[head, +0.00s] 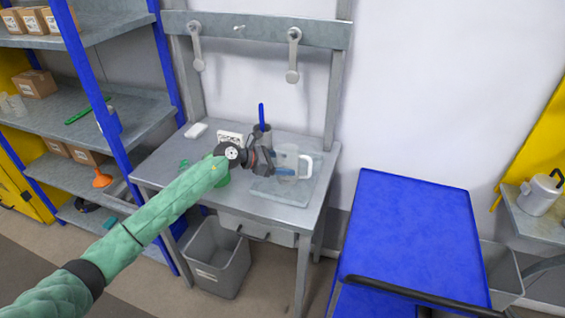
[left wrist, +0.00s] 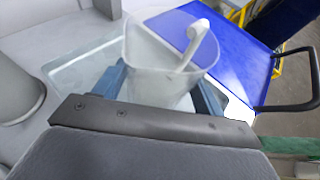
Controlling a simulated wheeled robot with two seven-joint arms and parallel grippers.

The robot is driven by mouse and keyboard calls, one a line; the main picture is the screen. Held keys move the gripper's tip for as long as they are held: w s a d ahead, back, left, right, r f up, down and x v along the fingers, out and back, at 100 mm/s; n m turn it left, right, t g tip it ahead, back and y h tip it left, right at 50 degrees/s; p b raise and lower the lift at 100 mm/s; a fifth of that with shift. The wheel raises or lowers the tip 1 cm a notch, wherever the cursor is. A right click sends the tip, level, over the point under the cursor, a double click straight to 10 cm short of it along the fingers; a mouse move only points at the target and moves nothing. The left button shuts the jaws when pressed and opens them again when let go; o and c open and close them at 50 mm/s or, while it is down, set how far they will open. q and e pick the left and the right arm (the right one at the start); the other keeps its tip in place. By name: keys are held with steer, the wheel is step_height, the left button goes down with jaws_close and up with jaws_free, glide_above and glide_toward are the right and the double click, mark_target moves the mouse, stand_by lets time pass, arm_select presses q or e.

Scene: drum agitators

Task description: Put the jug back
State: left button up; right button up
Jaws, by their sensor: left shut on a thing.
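The jug (head: 286,160) is a clear, whitish vessel with a handle. It stands upright at or just above a grey tray (head: 274,192) on the grey bench; I cannot tell whether it touches the tray. My left gripper (head: 268,160) reaches in from the left and is shut on the jug. In the left wrist view the jug (left wrist: 150,75) sits between the blue fingers, its white handle (left wrist: 193,45) facing away from the palm. The tray (left wrist: 80,72) shows behind it. My right gripper is in neither view.
A grey cylinder holding a blue-handled tool (head: 262,117) stands behind the gripper. The bench's front right is clear.

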arm_select(q)
steer(key=shift+f, duration=0.15)
steer(key=o, duration=1.1)
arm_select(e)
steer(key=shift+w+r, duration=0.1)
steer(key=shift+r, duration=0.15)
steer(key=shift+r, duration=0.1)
